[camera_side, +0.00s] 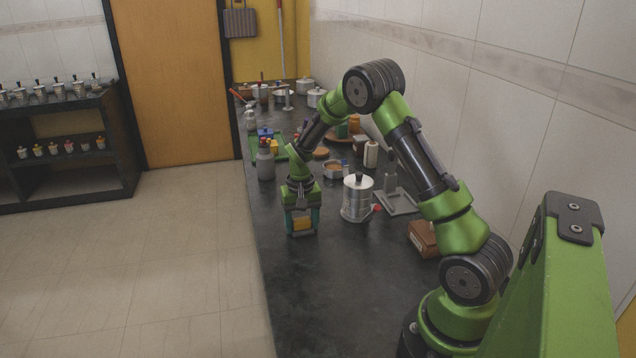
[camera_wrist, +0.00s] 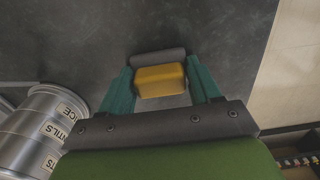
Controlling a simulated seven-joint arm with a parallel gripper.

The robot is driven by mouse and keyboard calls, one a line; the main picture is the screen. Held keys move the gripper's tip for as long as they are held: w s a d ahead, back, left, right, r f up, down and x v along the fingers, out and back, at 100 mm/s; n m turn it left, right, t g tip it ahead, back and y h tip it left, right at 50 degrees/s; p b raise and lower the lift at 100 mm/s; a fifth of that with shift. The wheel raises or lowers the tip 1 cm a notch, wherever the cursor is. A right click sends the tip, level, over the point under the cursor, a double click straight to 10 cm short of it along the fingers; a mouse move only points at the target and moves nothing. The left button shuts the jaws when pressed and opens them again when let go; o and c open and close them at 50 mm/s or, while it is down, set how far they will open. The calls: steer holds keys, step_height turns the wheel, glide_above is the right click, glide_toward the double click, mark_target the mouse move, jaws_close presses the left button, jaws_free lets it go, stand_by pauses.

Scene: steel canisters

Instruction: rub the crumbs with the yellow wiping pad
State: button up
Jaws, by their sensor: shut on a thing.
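My gripper (camera_side: 301,224) is over the dark countertop (camera_side: 350,285), near its left edge, pointing down. Its teal fingers are shut on the yellow wiping pad (camera_side: 302,224). In the wrist view the pad (camera_wrist: 160,80) sits between the two fingertips (camera_wrist: 160,88), with a dark grey strip along its far side. The pad is at or close to the counter surface; I cannot tell whether it touches. No crumbs can be made out in either view; any under the pad or gripper are hidden.
A labelled steel canister (camera_side: 357,198) stands close on the right; it also shows in the wrist view (camera_wrist: 42,132). A grey bottle (camera_side: 265,160) and other kitchen items stand behind. A brown box (camera_side: 424,238) lies right, by the wall. The front counter is clear.

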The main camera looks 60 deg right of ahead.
steer(key=shift+w+a, duration=0.6)
steer(key=shift+a, duration=0.05)
steer(key=s+d, duration=0.3)
steer(key=shift+r, duration=4.1)
